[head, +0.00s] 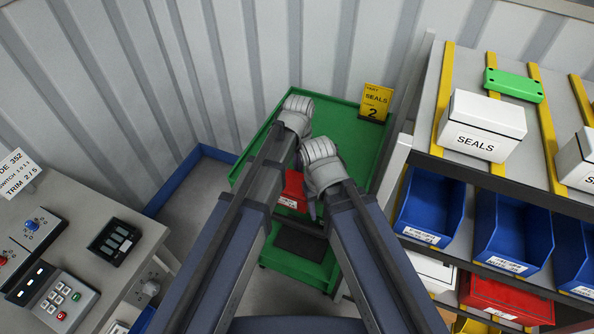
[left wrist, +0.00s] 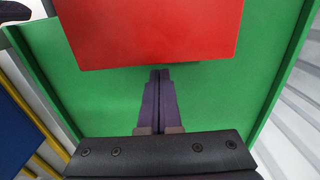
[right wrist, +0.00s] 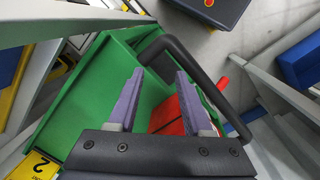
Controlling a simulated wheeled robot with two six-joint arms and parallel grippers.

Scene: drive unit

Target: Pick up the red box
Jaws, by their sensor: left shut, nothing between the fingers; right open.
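The red box (head: 293,188) lies on the green cart (head: 340,128), partly hidden by my arms in the head view. In the left wrist view the red box (left wrist: 150,30) fills the top middle, just beyond the tips of my left gripper (left wrist: 160,72). That gripper is shut with nothing between its fingers; I cannot tell whether it touches the box. My right gripper (right wrist: 160,75) is open and empty. In the right wrist view the red box (right wrist: 165,117) shows behind its fingers, partly covered. The fingers are not clear in the head view.
A shelf rack with white boxes (head: 482,125) and blue bins (head: 430,205) stands close at right. A control desk (head: 75,255) is at left. The cart's black handle (right wrist: 185,45) arches near my right gripper.

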